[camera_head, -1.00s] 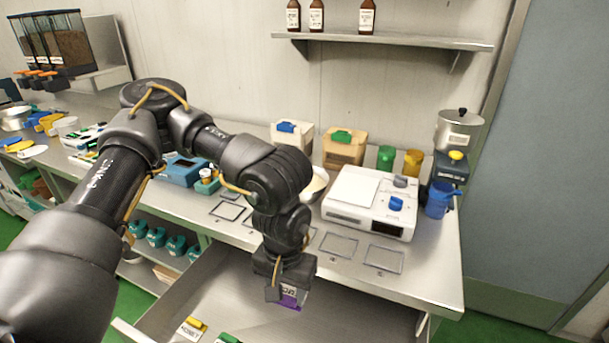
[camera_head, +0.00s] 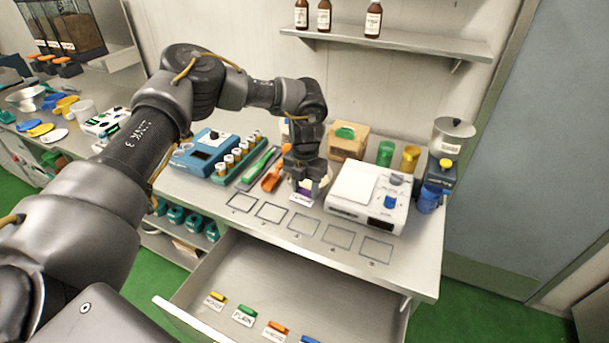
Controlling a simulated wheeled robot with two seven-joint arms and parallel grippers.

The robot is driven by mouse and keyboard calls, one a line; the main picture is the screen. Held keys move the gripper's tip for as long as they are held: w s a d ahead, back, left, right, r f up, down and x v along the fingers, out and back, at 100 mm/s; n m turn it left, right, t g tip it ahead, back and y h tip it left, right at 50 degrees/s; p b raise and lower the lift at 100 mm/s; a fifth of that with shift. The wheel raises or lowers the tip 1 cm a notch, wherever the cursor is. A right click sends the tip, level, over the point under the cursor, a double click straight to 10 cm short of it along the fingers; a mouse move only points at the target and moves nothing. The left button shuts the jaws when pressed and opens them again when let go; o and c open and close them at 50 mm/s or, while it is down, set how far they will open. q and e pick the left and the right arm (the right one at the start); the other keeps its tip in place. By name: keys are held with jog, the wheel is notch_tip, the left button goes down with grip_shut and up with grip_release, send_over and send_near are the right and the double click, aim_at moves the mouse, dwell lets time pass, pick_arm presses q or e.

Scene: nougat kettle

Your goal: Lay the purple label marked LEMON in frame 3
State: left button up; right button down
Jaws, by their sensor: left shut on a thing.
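My left gripper (camera_head: 305,179) is shut on the purple label (camera_head: 302,198), whose white face points toward me; its lettering is too small to read. The label is over the counter, just behind frame 3 (camera_head: 304,225), the middle one of a row of empty outlined frames. I cannot tell whether it touches the counter. Frame 2 (camera_head: 270,213) is to the left and frame 4 (camera_head: 338,237) to the right. My right gripper does not show.
A white machine (camera_head: 358,188) stands close to the right of the gripper. An orange scoop (camera_head: 272,178) and a blue device (camera_head: 208,153) are to the left. Below the counter, an open drawer (camera_head: 300,285) holds labels with yellow, green (camera_head: 244,315), orange and blue grips.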

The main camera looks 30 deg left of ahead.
pick_arm(q)
jog(key=shift+w+a+r+n, duration=0.15)
jog(key=shift+w+n, duration=0.1)
jog(key=shift+n, duration=0.25)
jog(key=shift+f, duration=0.25)
jog(key=b, duration=0.8)
send_over(305, 222)
jog(key=f, duration=0.9)
jog(key=shift+s, duration=0.2)
jog(key=shift+f+b, duration=0.4)
jog(key=shift+f, duration=0.8)
jog(key=shift+w+p, duration=0.1)
jog(key=shift+p, duration=0.2)
jog(key=shift+f, duration=0.4)
